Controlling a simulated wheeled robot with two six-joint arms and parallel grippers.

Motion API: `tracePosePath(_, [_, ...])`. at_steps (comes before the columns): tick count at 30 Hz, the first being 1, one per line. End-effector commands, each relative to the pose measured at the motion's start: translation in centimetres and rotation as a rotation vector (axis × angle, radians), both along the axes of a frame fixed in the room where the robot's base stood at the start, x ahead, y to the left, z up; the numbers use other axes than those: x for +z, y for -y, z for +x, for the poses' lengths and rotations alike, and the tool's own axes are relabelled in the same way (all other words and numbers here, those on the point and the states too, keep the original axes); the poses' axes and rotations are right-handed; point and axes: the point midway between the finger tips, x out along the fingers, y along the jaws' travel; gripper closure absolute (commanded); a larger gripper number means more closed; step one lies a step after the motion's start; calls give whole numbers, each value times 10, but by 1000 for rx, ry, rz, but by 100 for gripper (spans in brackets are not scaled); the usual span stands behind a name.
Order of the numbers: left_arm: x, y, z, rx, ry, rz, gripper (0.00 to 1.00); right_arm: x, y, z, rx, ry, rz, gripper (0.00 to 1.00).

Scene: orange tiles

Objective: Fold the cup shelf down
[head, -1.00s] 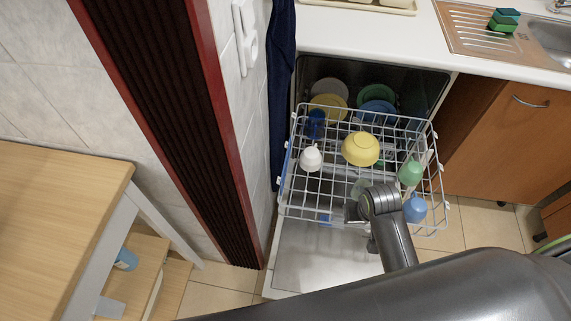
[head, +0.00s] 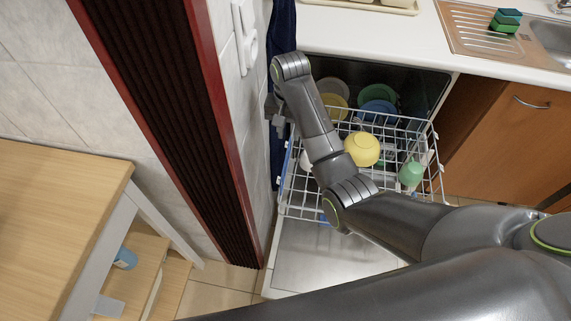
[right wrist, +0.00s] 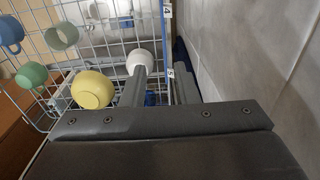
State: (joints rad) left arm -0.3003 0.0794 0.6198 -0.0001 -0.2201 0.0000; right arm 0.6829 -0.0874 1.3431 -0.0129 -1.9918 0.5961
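The dishwasher's upper rack (head: 432,165) is a pulled-out white wire basket holding cups and a bowl. A narrow blue-and-white strip (head: 286,166) runs along its left side. It looks like the cup shelf seen edge-on, standing upright, though I cannot be sure. The strip also shows in the right wrist view (right wrist: 167,42). My right gripper (head: 278,118) is at the rack's left rear, by the wall. In the right wrist view its two fingers (right wrist: 160,80) stand apart, with the strip's end appearing between them; contact is unclear. My left gripper is not in view.
A yellow bowl (head: 361,149), a green cup (head: 410,173) and a white cup (right wrist: 139,61) are in the rack. Plates (head: 379,98) stand below. The tiled wall (right wrist: 245,55) and dark blue cloth (head: 283,30) are close on the left. The counter (head: 375,38) is behind.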

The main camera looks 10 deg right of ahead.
Motion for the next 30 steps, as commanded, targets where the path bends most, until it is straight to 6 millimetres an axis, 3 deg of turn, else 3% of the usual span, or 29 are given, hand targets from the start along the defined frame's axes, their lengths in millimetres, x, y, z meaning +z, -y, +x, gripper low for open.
tracePosePath(4, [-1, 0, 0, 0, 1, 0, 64, 8, -6, 5, -5, -10, -6, 73])
tracePosePath(8, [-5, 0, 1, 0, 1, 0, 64, -3, -7, 5, -6, -12, -6, 73])
tracePosePath(24, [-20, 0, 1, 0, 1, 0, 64, -115, -6, 4, -5, -13, -7, 73])
tracePosePath(30, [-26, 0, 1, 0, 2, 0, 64, -148, -6, 5, -5, -11, -6, 73])
